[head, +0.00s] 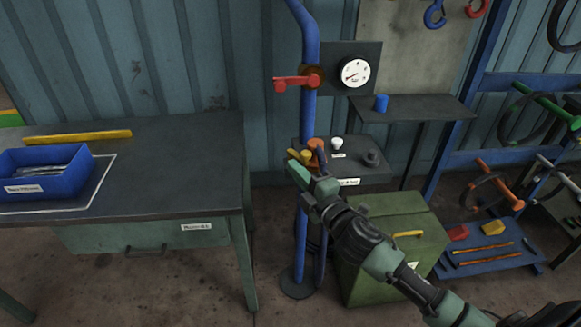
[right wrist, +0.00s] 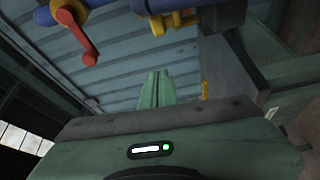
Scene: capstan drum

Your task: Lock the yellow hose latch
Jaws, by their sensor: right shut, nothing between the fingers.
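A small yellow hose latch (head: 304,156) sits at the coupling on the blue standing pipe, beside an orange part. In the right wrist view the yellow latch (right wrist: 172,21) shows at the top, under the blue pipe, with a gap to the fingertips. My right gripper (head: 297,173) is just in front of and below the latch in the head view, partly covering the coupling. In the wrist view the right gripper's green fingers (right wrist: 155,88) are together and empty. I cannot tell whether the latch is locked. My left gripper is not in view.
A red valve lever (head: 292,83) and a gauge (head: 355,72) are above the coupling. A panel with knobs (head: 367,172) is right behind my gripper. A green chest (head: 395,264) stands below, and a workbench (head: 160,170) with a blue bin (head: 46,172) is at left.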

